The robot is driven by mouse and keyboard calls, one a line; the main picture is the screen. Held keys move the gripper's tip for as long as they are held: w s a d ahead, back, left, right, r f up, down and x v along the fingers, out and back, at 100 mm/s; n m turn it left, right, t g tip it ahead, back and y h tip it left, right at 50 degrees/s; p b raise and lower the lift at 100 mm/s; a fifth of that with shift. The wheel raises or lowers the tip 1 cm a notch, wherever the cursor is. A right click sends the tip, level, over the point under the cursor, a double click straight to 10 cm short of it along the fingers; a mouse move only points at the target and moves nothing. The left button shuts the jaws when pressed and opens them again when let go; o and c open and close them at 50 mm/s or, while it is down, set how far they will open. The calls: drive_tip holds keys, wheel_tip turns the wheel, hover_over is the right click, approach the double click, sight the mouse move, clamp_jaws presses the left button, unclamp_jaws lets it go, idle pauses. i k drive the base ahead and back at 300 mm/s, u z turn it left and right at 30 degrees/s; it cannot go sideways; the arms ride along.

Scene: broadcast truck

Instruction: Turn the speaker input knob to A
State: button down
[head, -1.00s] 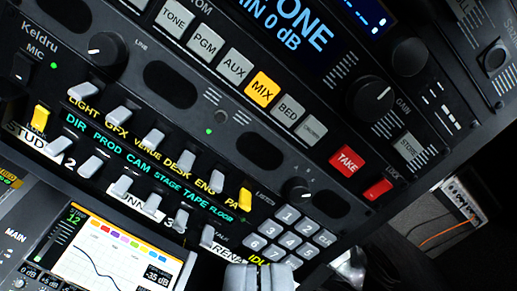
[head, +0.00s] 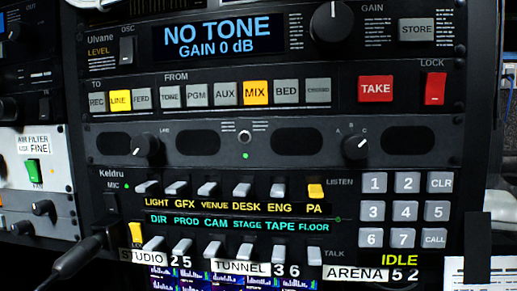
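The knob marked A, B and C (head: 356,148) is a small black round knob on the right half of the dark grey strip in the middle of the rack. Its white pointer line leans up and to the right, towards the C mark. The A mark is at its upper left and B is above it. No "speaker input" label is readable beside it. My gripper is not in view now, so whether it is open or shut does not show.
Another black knob (head: 145,148) sits on the same strip's left. Above are lit buttons, a red TAKE button (head: 375,89) and a large GAIN knob (head: 331,22). Below are toggle switches and a keypad (head: 407,210). A black cable plug (head: 82,257) sticks out at lower left.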

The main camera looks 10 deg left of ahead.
sight(354, 146)
drive_tip(key=z, duration=1.25)
drive_tip(key=k, duration=1.15)
drive_tip(key=u, duration=1.15)
drive_tip(key=i, duration=1)
